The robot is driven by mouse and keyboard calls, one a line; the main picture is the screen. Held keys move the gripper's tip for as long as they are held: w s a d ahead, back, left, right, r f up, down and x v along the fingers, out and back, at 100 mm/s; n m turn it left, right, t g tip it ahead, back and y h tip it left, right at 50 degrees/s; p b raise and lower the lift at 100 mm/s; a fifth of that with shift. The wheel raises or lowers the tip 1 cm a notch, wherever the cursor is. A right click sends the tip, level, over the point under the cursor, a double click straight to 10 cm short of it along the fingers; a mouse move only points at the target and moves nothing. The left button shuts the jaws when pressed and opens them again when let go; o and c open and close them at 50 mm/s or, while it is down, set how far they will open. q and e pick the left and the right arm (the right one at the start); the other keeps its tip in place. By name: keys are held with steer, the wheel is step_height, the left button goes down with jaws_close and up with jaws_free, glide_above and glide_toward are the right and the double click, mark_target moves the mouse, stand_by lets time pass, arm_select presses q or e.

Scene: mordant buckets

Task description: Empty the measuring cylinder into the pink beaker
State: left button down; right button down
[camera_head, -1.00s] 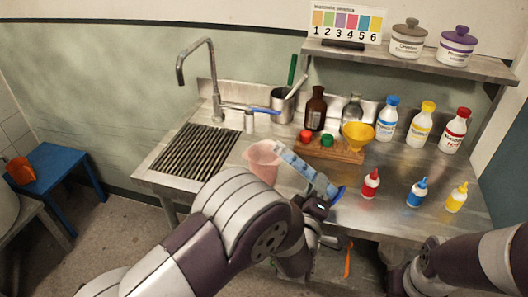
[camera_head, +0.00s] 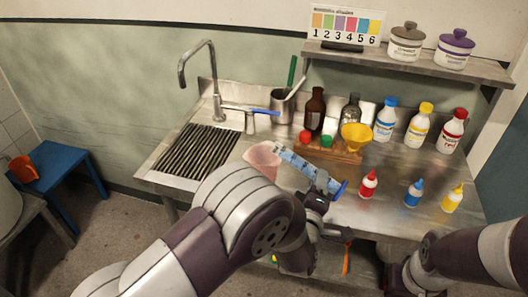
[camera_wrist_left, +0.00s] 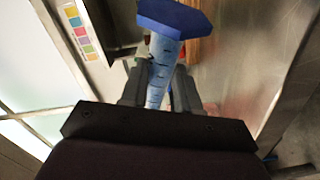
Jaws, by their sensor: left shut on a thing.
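The measuring cylinder (camera_head: 298,163) is clear with bluish markings and a blue foot (camera_head: 341,190). It is tilted, its mouth end at the upper left by the rim of the pink beaker (camera_head: 262,160); I cannot tell whether they touch. My left gripper (camera_head: 319,188) is shut on the cylinder near its foot. In the left wrist view the cylinder (camera_wrist_left: 161,70) sits between the fingers of my left gripper (camera_wrist_left: 160,88), with the blue foot toward the top. The beaker's lower part is hidden by my left arm. My right gripper is not in view; only part of the right arm shows.
A wooden rack (camera_head: 330,150) with a yellow funnel (camera_head: 356,135) and bottles stands behind the cylinder. Small red (camera_head: 368,184), blue (camera_head: 413,194) and yellow (camera_head: 453,198) dropper bottles stand to the right. The drainer (camera_head: 197,151) and tap (camera_head: 210,80) are at left.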

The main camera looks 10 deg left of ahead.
arm_select(q)
steer(key=shift+r, duration=0.35)
steer(key=shift+w+a+r+n+p, duration=0.15)
steer(key=shift+n+p, duration=0.15)
steer(key=shift+p, duration=0.2)
steer(key=shift+r, duration=0.25)
steer(key=shift+a+r+n+p, duration=0.1)
steer(key=shift+n+p, duration=0.2)
steer(key=shift+p, duration=0.2)
steer(key=shift+a+r, duration=0.1)
steer(key=shift+r, duration=0.15)
steer(key=shift+r+n+p, duration=0.1)
steer(key=shift+n+p, duration=0.2)
steer(key=shift+p, duration=0.05)
steer(key=shift+a+r+n+g+h+p, duration=0.15)
steer(key=shift+r+n+g+h+p, duration=0.25)
steer(key=shift+r+n, duration=1.05)
stand_by(0.4)
